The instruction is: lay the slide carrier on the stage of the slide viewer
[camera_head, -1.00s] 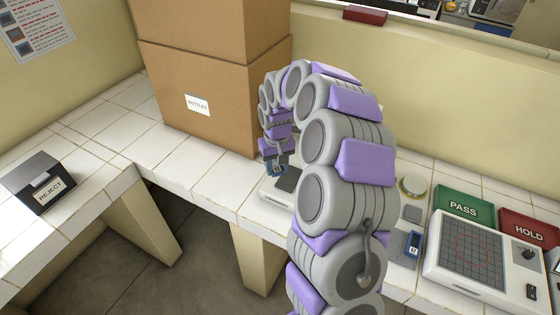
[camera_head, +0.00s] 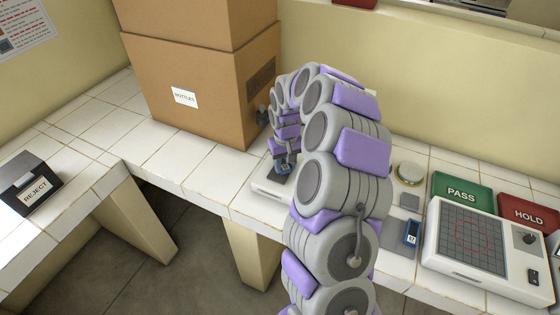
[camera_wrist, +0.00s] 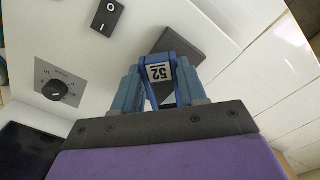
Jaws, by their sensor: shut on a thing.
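My gripper (camera_head: 282,163) is shut on a blue slide carrier (camera_wrist: 158,73) with a white number label, seen between the blue fingers in the wrist view. In the head view the carrier is small and partly hidden by the gripper. Under it is a white device (camera_head: 268,190), which looks like the slide viewer; my arm hides its right side. A dark plate (camera_wrist: 187,43), perhaps its stage, lies just beyond the carrier in the wrist view. I cannot tell whether the carrier touches it. A knob (camera_wrist: 54,90) and a rocker switch (camera_wrist: 107,17) show on the white housing.
Another blue labelled piece (camera_head: 411,232) lies right of my arm, beside a white gridded device (camera_head: 470,240). Green PASS (camera_head: 461,192) and red HOLD (camera_head: 528,213) blocks stand behind. Tall cardboard boxes (camera_head: 190,90) rise behind left. A REJECT box (camera_head: 32,186) sits far left.

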